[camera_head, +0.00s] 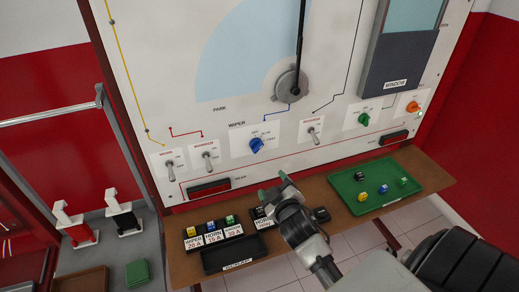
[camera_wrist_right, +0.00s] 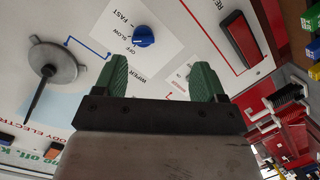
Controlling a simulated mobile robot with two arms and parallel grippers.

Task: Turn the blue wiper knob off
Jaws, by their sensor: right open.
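The blue wiper knob (camera_head: 257,144) sits on a white plate marked WIPER in the lower middle of the upright panel. In the right wrist view the knob (camera_wrist_right: 143,36) shows beyond the fingers, with OFF, SLOW and FAST printed beside it. I cannot tell surely which mark it points at. My right gripper (camera_head: 273,185) is below the knob in the head view, apart from it. Its green fingers (camera_wrist_right: 158,72) are spread and empty in the wrist view. My left gripper is not in view.
Toggle switches (camera_head: 208,154) and (camera_head: 313,130) flank the knob; a green knob (camera_head: 364,119) and an orange knob (camera_head: 412,107) are farther right. The wiper arm's hub (camera_head: 291,83) is above. A brown shelf (camera_head: 341,220) below holds fuse trays and a green tray (camera_head: 345,193).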

